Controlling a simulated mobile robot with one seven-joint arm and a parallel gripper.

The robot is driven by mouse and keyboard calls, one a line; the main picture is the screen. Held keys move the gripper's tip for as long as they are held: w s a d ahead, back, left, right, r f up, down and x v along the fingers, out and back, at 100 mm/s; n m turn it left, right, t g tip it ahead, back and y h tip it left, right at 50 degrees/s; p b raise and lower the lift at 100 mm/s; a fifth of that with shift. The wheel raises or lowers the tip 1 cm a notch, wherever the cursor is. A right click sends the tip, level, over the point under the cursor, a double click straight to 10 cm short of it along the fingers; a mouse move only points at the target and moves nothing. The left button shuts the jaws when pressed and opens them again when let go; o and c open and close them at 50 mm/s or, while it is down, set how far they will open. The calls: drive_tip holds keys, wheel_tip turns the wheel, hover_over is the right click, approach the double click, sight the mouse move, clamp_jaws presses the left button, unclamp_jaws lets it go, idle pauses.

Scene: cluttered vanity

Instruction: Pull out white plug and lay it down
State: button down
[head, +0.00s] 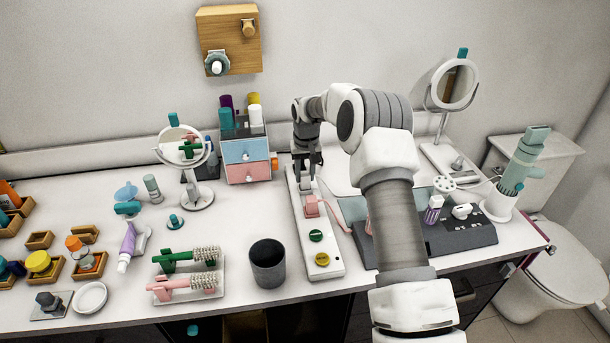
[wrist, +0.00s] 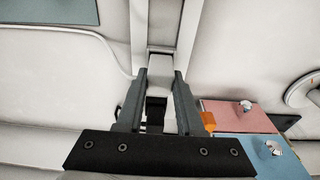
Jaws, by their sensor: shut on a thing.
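A long white power strip (head: 336,268) lies on the vanity top, running from front to back. My gripper (head: 308,170) points down over its far end. It is shut on the white plug, which shows between the fingers in the wrist view (wrist: 160,73). The fingers and dark palm hide part of the plug. I cannot tell whether its prongs are still in the socket. A pink plug (head: 311,206) stands in the strip just in front of my gripper. Nearer on the strip are a green round piece (head: 316,236) and a yellow one (head: 322,260).
A small drawer box (head: 247,160) with bottles on top stands left of my gripper. A dark cup (head: 268,264) stands left of the strip. A grey tray (head: 459,238) with items lies to the right. Some bare counter (head: 245,215) shows left of the strip.

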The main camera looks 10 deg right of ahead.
sight(305, 173)
drive_tip(key=shift+r+p, duration=0.8)
drive_tip(key=shift+r, duration=0.9)
drive_tip(key=shift+s+d, duration=0.1)
